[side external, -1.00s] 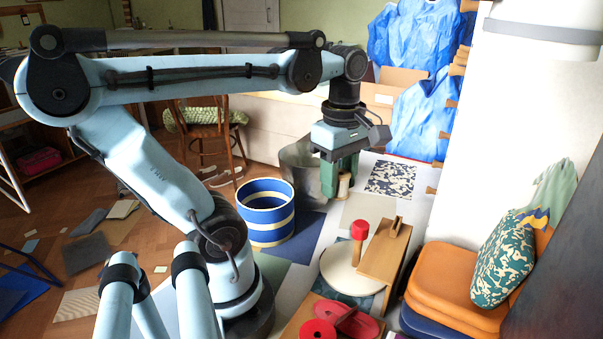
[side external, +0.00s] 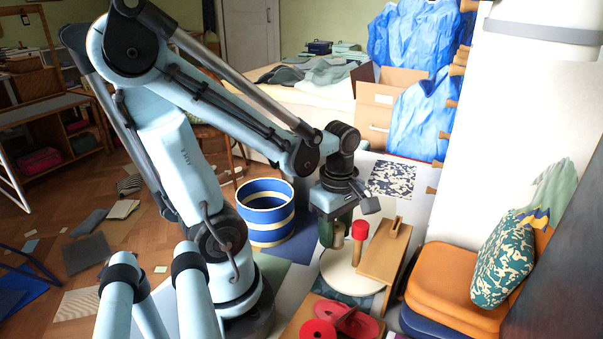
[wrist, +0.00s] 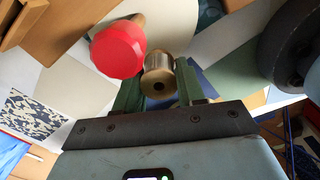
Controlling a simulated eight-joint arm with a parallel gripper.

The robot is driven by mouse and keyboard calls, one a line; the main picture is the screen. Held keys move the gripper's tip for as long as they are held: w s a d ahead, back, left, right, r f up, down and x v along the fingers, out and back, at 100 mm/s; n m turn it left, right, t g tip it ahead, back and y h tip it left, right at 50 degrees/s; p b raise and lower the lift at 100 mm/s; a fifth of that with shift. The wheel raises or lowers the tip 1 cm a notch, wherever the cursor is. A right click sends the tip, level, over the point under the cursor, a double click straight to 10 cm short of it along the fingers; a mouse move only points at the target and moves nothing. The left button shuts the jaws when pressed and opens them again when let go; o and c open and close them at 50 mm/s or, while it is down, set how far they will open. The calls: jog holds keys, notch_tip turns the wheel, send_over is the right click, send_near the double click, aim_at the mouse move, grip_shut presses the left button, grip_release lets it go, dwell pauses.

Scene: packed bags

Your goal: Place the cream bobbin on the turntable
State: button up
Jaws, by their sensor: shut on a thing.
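The cream bobbin (side external: 339,236) is between my gripper's green fingers, and its round end with a dark hole faces the camera in the wrist view (wrist: 158,78). My gripper (side external: 335,238) points down and is shut on the bobbin. The turntable (side external: 340,276) is a round pale disc on the floor area. In the side view my gripper is at its back left edge; the height of the bobbin above it is hard to tell. A red-topped wooden peg (side external: 359,241) stands on the disc, close beside the bobbin, and its red top also shows in the wrist view (wrist: 118,52).
A wooden block (side external: 385,255) with an upright piece lies right of the turntable. Red round parts (side external: 348,322) are in front. A blue-and-cream striped tub (side external: 266,212) stands to the left, and orange cushions (side external: 455,285) to the right.

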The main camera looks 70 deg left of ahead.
aim_at(333, 256)
jog(key=shift+f, duration=1.65)
jog(key=shift+f, duration=0.1)
jog(key=o, duration=1)
jog(key=shift+r, duration=6.15)
